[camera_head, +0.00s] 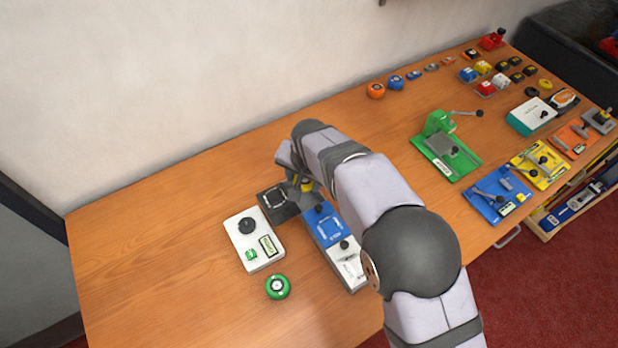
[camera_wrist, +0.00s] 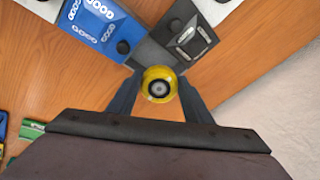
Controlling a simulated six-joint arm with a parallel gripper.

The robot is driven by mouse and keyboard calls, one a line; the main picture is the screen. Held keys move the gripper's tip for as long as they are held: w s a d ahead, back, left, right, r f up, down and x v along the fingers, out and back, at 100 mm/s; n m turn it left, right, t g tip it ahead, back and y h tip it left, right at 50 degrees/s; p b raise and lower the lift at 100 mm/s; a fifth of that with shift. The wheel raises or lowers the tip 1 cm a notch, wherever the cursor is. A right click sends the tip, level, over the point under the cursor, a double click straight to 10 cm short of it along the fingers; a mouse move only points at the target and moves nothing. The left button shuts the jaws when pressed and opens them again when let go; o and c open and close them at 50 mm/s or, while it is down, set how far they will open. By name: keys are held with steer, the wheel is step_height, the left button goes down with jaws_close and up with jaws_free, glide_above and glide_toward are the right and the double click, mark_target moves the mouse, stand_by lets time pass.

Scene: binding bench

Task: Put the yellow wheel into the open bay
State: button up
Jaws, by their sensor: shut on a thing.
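The yellow wheel (camera_wrist: 158,85) has a pale ring and a dark centre. My gripper (camera_wrist: 159,92) is shut on it, with a finger on each side. In the head view the wheel shows as a small yellow patch (camera_head: 307,187) beneath my gripper (camera_head: 300,182), which is largely hidden by my arm. The wheel is over or beside a corner-shaped device with a dark grey arm (camera_head: 272,198) and a blue panel (camera_head: 325,227). The dark grey arm also shows in the wrist view (camera_wrist: 157,54). I cannot make out an open bay for certain; the wheel covers part of the device.
A white box (camera_head: 245,229) with a black knob stands left of the device. A green wheel (camera_head: 278,287) lies in front of it. A green clamp stand (camera_head: 440,147), a blue fixture (camera_head: 497,194) and several small parts fill the right side. The table's left end is clear.

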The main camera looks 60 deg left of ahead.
steer(key=shift+f, duration=0.1)
steer(key=shift+f+b, duration=1)
steer(key=shift+f, duration=0.5)
steer(key=o, duration=1.3)
steer(key=shift+r, duration=0.1)
steer(key=shift+r+p, duration=2.4)
steer(key=shift+r, duration=1.25)
steer(key=shift+r, duration=0.15)
steer(key=shift+r+p, duration=1.35)
steer(key=shift+r, duration=0.5)
